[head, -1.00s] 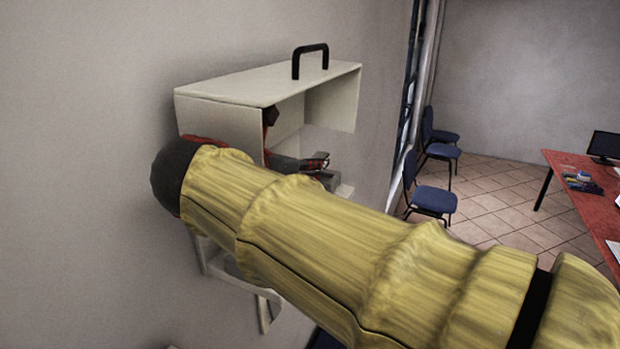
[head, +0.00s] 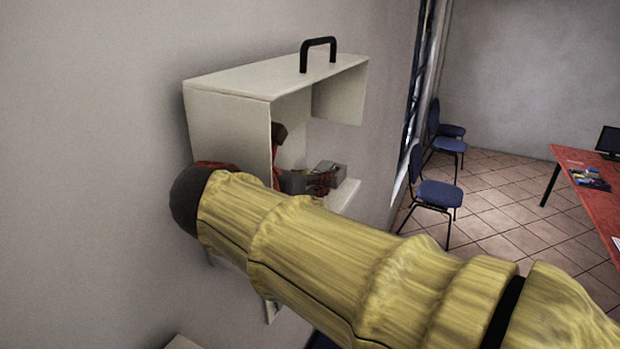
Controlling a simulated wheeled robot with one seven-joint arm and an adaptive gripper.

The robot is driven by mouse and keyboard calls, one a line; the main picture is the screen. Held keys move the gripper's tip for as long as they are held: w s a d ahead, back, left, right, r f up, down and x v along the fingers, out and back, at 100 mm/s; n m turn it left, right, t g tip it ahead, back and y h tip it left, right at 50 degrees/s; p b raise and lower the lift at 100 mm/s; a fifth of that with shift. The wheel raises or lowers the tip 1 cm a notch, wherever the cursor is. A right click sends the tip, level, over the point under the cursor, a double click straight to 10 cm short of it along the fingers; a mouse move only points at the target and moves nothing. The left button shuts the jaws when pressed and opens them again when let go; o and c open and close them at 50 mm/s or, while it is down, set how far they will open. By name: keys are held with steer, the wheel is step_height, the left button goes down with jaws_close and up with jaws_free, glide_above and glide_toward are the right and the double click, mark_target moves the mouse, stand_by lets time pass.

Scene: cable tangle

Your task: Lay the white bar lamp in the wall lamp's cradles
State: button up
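A cream wall housing (head: 228,130) with a black handle (head: 318,42) on its top is fixed to the wall, open on its right side. I take it to be the wall lamp. My yellow-sleeved arm crosses in front and hides its lower part. Dark and grey parts inside the opening look like my gripper (head: 316,181), but they are small and partly covered. I cannot make out its fingers or anything held. I cannot pick out the white bar lamp or the cradles. A pale ledge (head: 347,194) shows at the housing's lower right.
Bare wall lies left of the housing. Blue chairs (head: 437,193) stand on the tiled floor to the right. A red table (head: 600,195) with a monitor (head: 608,141) is at the far right. A pale edge (head: 182,342) shows at the bottom left.

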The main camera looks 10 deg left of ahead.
steer(key=shift+o, duration=0.5)
steer(key=shift+r, duration=0.15)
steer(key=b+v, duration=0.1)
steer(key=v, duration=1.1)
